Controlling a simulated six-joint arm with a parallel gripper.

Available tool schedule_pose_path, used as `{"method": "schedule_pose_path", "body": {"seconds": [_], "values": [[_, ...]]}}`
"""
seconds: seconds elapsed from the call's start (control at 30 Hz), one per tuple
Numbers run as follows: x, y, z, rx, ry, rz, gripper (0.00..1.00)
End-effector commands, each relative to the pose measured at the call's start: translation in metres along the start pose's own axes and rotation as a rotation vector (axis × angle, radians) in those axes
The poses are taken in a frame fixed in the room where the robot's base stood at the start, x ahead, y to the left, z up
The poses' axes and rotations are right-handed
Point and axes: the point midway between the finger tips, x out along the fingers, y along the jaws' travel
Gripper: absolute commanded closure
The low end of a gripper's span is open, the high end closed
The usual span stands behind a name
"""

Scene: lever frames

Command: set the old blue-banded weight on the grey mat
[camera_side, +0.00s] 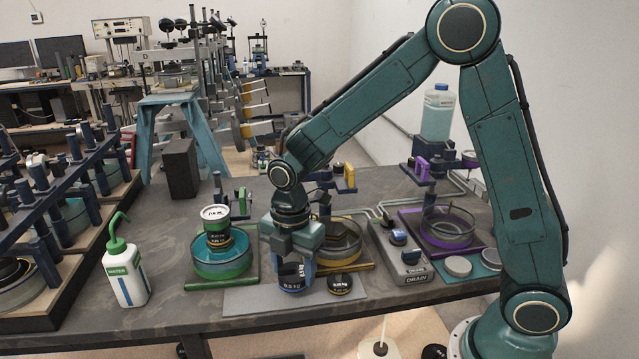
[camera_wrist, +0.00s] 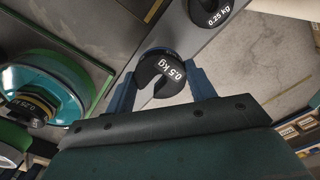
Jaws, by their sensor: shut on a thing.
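The blue-banded weight (camera_side: 292,284) is dark, with white lettering, and sits upright below my gripper. My gripper (camera_side: 293,264) points down, its jaws shut on the weight from both sides. In the wrist view the slotted black top of the weight (camera_wrist: 161,76) reads 0.5 kg, between the two blue fingers (camera_wrist: 163,92). The grey mat (camera_side: 245,301) lies flat at the front of the bench, under the weight. I cannot tell whether the weight's base touches the mat or is slightly above it.
A small black 0.25 kg weight (camera_side: 340,284) stands just right of my gripper. A green-rimmed dish (camera_side: 222,267) with stacked weights is behind left. A yellow-framed dish (camera_side: 340,250) is close behind. A drain box (camera_side: 402,255) stands right. The mat's left part is clear.

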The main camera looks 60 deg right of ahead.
Motion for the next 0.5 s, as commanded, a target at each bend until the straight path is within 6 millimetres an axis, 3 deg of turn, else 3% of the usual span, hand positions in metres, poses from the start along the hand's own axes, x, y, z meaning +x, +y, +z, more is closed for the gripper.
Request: {"method": "schedule_pose_path", "body": {"seconds": [0.2,0.5], "values": [[0.024,0.000,0.000,0.000,0.000,-0.001,0.85],[0.029,0.000,0.000,0.000,0.000,0.001,0.85]]}}
